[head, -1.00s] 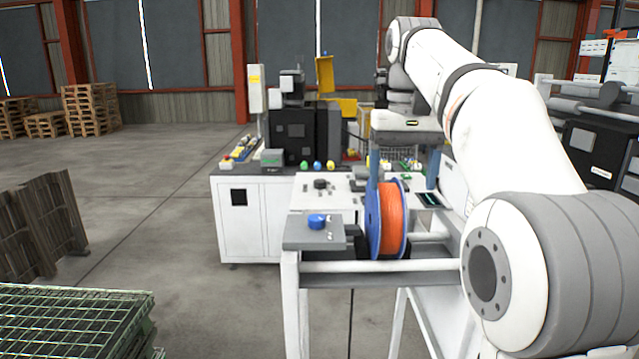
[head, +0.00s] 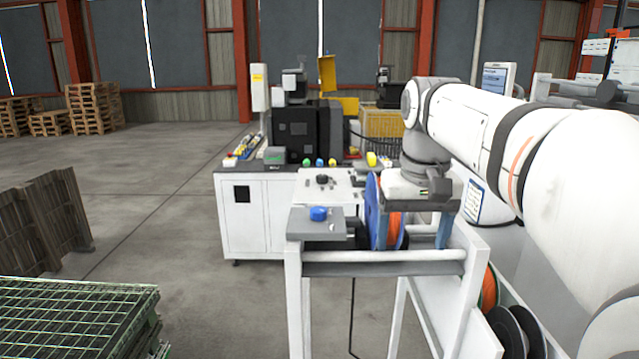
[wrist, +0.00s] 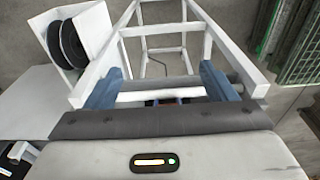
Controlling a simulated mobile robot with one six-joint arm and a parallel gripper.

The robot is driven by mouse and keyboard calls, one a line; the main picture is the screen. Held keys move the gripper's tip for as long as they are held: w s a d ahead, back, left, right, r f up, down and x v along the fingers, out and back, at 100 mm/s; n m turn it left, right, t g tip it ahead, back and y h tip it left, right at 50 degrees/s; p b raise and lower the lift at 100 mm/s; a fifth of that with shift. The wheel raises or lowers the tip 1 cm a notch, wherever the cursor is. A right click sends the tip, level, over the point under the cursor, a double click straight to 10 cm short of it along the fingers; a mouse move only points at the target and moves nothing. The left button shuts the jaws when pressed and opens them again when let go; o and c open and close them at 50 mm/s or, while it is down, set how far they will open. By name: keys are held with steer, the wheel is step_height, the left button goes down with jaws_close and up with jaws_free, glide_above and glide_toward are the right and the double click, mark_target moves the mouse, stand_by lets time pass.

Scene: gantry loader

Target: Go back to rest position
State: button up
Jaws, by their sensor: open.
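My gripper (head: 414,238) is open in the head view. Its two blue fingers point down above the white frame's right part, with nothing seen held between them. An orange spool with a blue flange (head: 371,205) sits at the frame, just left of and partly hidden behind the gripper. In the wrist view the fingers of my gripper (wrist: 160,92) are wide apart, with frame bars beneath. A small dark and bluish thing shows between them near the palm, too little to tell. My arm reaches in from the right.
The white frame (head: 380,268) carries a grey plate with a blue knob (head: 318,214). More spools (head: 515,330) stand at lower right and show in the wrist view (wrist: 70,42). A machine bench (head: 255,215) is behind. A green mesh crate (head: 75,310) is lower left.

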steer(key=s+f+t, duration=0.2)
steer(key=s+f, duration=1.3)
steer(key=f, duration=0.4)
steer(key=shift+d, duration=0.15)
stand_by(0.6)
